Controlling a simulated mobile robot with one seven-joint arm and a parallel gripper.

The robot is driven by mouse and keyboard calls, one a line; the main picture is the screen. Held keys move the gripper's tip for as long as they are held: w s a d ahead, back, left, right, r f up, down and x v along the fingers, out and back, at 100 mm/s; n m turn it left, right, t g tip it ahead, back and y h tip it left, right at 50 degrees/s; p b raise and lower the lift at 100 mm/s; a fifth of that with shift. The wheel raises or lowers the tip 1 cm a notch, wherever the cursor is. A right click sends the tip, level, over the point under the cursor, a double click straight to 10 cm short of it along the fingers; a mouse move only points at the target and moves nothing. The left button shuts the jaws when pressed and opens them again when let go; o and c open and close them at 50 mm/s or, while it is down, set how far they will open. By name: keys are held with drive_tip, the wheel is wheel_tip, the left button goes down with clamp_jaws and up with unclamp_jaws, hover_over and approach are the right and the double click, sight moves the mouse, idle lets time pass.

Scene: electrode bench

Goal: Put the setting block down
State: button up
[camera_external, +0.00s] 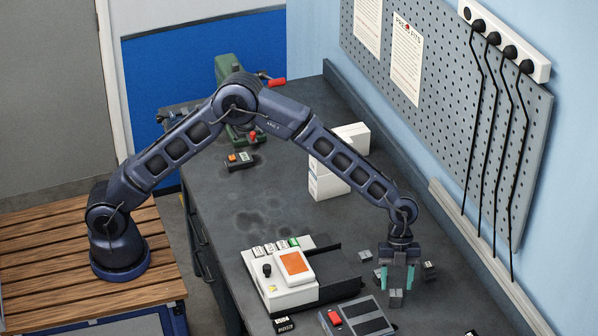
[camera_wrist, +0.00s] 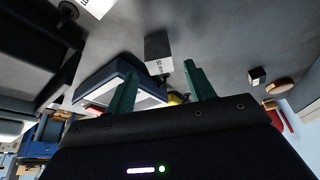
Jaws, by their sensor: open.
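My gripper (camera_external: 397,282) points down over the right part of the dark bench. Its green fingers are open and spread apart. A small grey setting block (camera_external: 396,298) stands just below and between the fingertips and appears to rest on the bench. The wrist view shows the same block (camera_wrist: 158,52), grey with a white, marked face, just beyond the open fingers (camera_wrist: 160,75). No finger visibly grips it. Whether a finger still touches it, I cannot tell.
Small blocks stand close by, one at the left (camera_external: 365,256) and one at the right (camera_external: 430,270). A white machine with an orange screen (camera_external: 294,263) is to the left. A grey device with a red part (camera_external: 365,316) is in front. White boxes (camera_external: 325,182) stand behind.

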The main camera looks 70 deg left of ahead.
drive_tip(key=s+a+r+n+t+y, duration=0.1)
drive_tip(key=s+a+r+n, duration=0.15)
drive_tip(key=a+r, duration=0.65)
drive_tip(key=s+a+r+n+t, duration=0.1)
drive_tip(key=s+a+r+n, duration=0.15)
drive_tip(key=a+r, duration=0.65)
drive_tip(key=s+a+r+n+t+y, duration=0.15)
drive_tip(key=s+a+r+n, duration=0.35)
drive_tip(key=s+a+r, duration=0.6)
drive_tip(key=s+a+f+n+t, duration=0.1)
drive_tip(key=s+a+n, duration=0.5)
drive_tip(key=s, duration=0.8)
drive_tip(key=s+a+f+n+t+y, duration=0.1)
drive_tip(key=s+a+f+n, duration=0.1)
drive_tip(key=s+a+n, duration=0.4)
drive_tip(key=shift+s+a+t, duration=0.35)
drive_tip(key=shift+s+a, duration=2.5)
drive_tip(key=shift+s, duration=1.9)
drive_tip(key=shift+f+y, duration=0.1)
drive_tip(key=shift+y, duration=0.15)
